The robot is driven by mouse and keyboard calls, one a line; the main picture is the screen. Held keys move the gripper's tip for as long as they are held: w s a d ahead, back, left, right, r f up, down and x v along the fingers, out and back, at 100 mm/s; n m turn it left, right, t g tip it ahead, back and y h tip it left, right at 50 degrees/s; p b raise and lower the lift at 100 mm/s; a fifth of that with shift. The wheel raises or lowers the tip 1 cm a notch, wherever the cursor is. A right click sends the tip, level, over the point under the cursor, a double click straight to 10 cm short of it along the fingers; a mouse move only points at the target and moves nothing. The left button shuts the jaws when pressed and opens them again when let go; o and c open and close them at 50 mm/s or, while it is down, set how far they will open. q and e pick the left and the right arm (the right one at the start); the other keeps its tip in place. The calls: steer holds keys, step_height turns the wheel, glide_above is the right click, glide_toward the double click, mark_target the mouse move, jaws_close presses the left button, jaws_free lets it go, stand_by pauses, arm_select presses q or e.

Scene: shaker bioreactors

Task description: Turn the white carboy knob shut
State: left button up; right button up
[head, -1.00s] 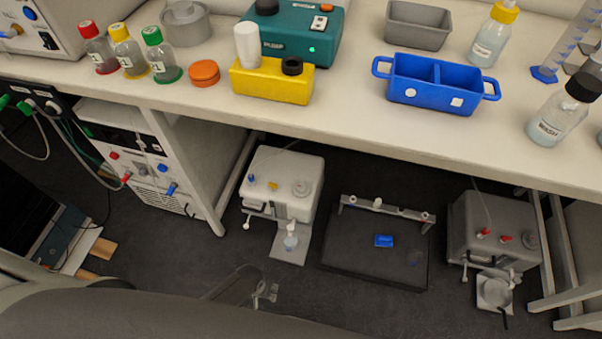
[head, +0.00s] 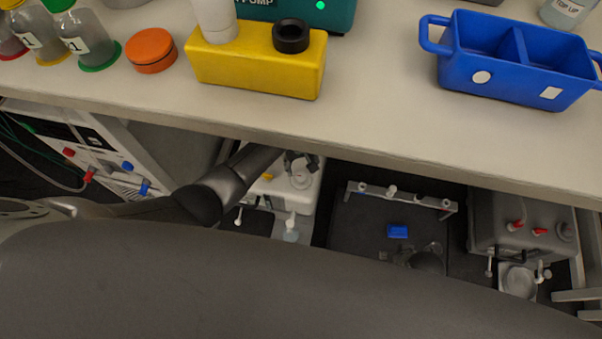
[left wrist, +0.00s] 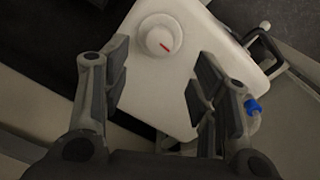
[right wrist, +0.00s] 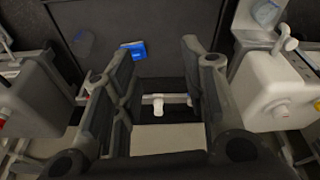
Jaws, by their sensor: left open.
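The white carboy (head: 313,195) stands on the floor under the bench, partly hidden by my left arm. On its top is a round white knob (left wrist: 158,36) with a red mark, seen in the left wrist view; it also shows in the head view (head: 300,178). My left gripper (left wrist: 158,75) is open and empty, with its fingers on either side of the line to the knob and apart from it. In the head view the left gripper (head: 298,158) is over the carboy top. My right gripper (right wrist: 158,58) is open and empty above the dark platform.
The bench edge (head: 330,150) overhangs the carboy. A dark platform (head: 355,235) with a blue block (head: 398,231) and a rail lies to its right. A grey carboy (head: 510,222) with red taps stands farther right. A blue tray (head: 470,80) and yellow block (head: 255,70) sit on the bench.

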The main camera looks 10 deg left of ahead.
arm_select(q)
steer(key=b, duration=0.2)
glide_above(301, 176)
step_height(301, 176, down, 4)
steer(key=shift+f, duration=0.2)
step_height(301, 176, down, 4)
steer(key=shift+r+b, duration=0.1)
steer(key=shift+b, duration=0.85)
steer(key=shift+f, duration=0.3)
arm_select(e)
step_height(301, 176, up, 14)
steer(key=t, duration=0.1)
steer(key=shift+s+d+r, duration=0.2)
steer(key=shift+s+r, duration=0.05)
steer(key=shift+s, duration=0.1)
arm_select(q)
steer(key=c, duration=1)
steer(key=shift+c, duration=0.2)
